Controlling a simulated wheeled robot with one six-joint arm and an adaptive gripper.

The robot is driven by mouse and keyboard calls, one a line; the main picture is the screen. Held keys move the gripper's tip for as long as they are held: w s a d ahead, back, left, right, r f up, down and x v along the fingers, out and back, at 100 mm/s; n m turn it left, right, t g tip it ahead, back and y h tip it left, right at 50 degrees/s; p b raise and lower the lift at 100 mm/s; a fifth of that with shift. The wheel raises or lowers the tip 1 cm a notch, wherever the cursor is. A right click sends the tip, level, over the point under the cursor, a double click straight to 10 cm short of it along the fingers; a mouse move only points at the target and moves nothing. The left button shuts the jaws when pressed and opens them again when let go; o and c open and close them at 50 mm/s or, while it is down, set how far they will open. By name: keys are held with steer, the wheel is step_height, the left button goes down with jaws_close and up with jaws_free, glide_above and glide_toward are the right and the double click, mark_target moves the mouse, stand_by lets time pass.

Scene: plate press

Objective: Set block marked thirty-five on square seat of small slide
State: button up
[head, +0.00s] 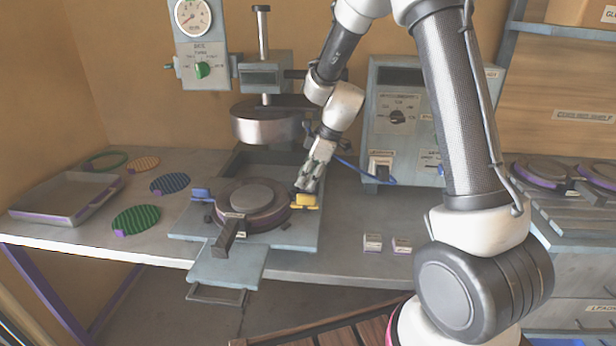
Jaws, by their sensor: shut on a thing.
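My gripper (307,184) reaches down at the right side of the press bed, right over a small yellow part (305,202). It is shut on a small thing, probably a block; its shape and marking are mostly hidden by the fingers. I cannot tell whether it touches the yellow part, which may be the small slide; no square seat can be made out. Two small pale blocks, one on the left (373,242) and one on the right (402,246), stand on the bench with labels too small to read.
The round plate (252,203) with its dark handle sits on the press bed under the raised press head (267,122). A blue part (201,194) is at the bed's left. A control box (398,115) stands behind. A tray (66,198) and ribbed discs (136,219) lie left.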

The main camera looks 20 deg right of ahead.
steer(key=shift+s+f, duration=0.1)
steer(key=shift+f, duration=0.2)
steer(key=o, duration=1.2)
steer(key=shift+f, duration=0.3)
steer(key=shift+r, duration=0.15)
